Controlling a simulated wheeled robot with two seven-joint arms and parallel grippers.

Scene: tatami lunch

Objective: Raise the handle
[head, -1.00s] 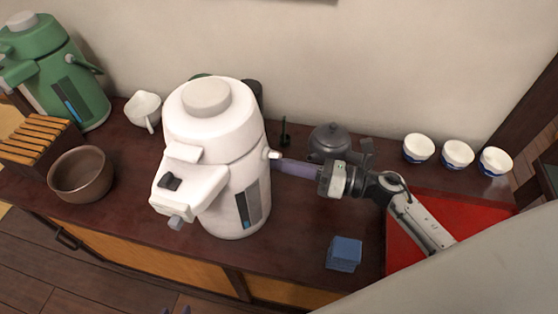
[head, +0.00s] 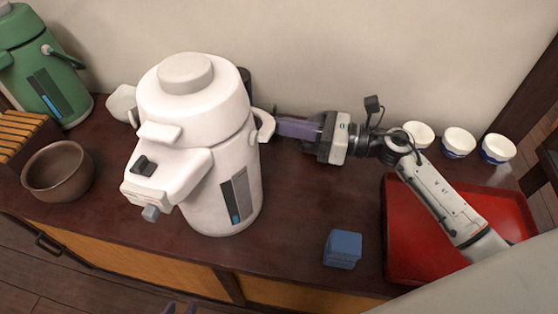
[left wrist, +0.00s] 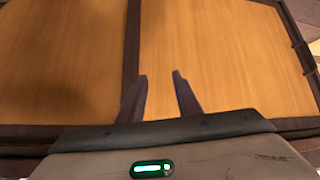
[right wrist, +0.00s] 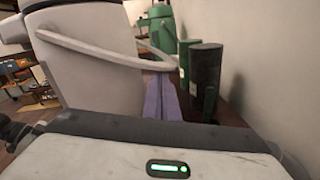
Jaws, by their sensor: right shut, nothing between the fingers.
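The white air pot (head: 205,165) stands on the dark wooden cabinet top in the head view. Its curved white handle (head: 265,124) shows at the pot's upper right side. In the right wrist view the handle (right wrist: 110,52) is a thin white loop reaching out from the pot. My right gripper (head: 280,126) is shut and empty, its purple fingers just beside and behind the handle. In the right wrist view the fingers (right wrist: 160,95) are just below the loop; I cannot tell whether they touch it. My left gripper (left wrist: 160,75) is open and empty in front of the cabinet doors.
A green air pot (head: 45,75) and a brown bowl (head: 58,170) stand to the left. A blue block (head: 342,249) lies at the front, beside a red tray (head: 400,255). Several cups (head: 458,142) stand at the back right. Dark and green canisters (right wrist: 205,80) stand near the wall.

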